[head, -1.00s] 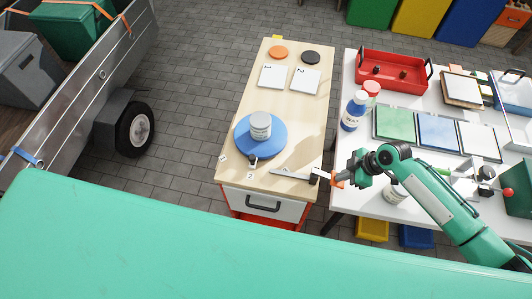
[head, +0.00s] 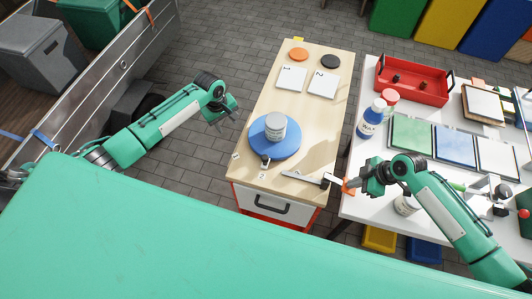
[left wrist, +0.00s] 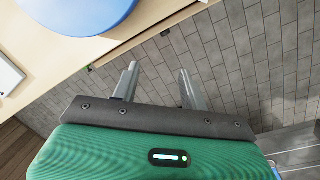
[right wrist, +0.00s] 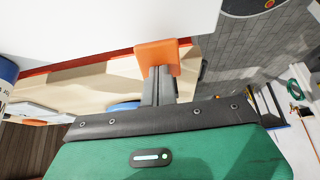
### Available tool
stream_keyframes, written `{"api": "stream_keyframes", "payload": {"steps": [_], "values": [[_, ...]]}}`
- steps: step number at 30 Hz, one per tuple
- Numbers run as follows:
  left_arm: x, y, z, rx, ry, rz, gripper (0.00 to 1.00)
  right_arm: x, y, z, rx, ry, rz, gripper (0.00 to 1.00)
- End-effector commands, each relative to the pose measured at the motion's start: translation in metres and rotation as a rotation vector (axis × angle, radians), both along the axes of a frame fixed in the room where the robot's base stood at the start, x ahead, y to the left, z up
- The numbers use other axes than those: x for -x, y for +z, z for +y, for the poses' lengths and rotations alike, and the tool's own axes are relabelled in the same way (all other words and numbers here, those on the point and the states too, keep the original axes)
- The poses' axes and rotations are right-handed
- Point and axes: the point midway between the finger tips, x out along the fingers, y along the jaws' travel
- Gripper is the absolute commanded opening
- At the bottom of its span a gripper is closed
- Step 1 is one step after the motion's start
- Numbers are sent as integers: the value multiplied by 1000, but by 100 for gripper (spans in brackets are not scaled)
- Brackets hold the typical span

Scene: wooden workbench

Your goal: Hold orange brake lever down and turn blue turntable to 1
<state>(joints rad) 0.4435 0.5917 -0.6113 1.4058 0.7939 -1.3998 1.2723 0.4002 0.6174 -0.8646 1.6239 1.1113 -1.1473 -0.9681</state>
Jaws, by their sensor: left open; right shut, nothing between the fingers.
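The blue turntable (head: 286,151) lies on the wooden bench with a white-lidded jar (head: 276,126) on it. A dark pointer tab (head: 265,160) at its front edge faces the small label 2 (head: 262,176). Another small label (head: 236,156) lies left of it, too small to read. The brake lever's grey bar (head: 302,177) runs to its orange end (head: 348,187) past the bench's right edge; the orange end also shows in the right wrist view (right wrist: 156,55). My right gripper (right wrist: 160,78) is shut, fingertips at the orange end. My left gripper (head: 230,113) is open and empty, left of the bench.
Cards marked 1 (head: 291,78) and 2 (head: 322,84) lie at the bench's back, near orange (head: 299,54) and black (head: 330,61) discs. A white table (head: 365,205) with bottles (head: 371,119) and a red tray (head: 412,88) stands right. A trailer (head: 130,60) stands left.

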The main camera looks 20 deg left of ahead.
Motion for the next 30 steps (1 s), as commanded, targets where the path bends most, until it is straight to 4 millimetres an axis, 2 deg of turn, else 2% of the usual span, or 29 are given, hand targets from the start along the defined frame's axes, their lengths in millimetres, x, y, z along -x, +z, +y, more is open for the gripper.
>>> {"api": "stream_keyframes", "payload": {"steps": [1,3,7,10,14,17,20,30], "values": [[0,22,-19,29,-4,35,44,0,0,0,-1,0,1,0],[8,48,-48,74,-16,101,44,0,0,0,-1,0,1,0],[29,85,-96,139,-62,217,44,0,0,0,-1,0,1,0],[41,106,-118,165,-98,278,44,0,0,0,0,0,1,0],[51,118,-133,178,-126,322,44,1,-1,0,0,0,1,0],[56,114,-137,181,-132,333,44,1,-1,0,0,0,1,0],[60,101,-141,182,-130,335,44,1,-1,0,0,0,1,0],[77,39,-159,182,-131,333,44,1,0,0,-1,1,2,0]]}}
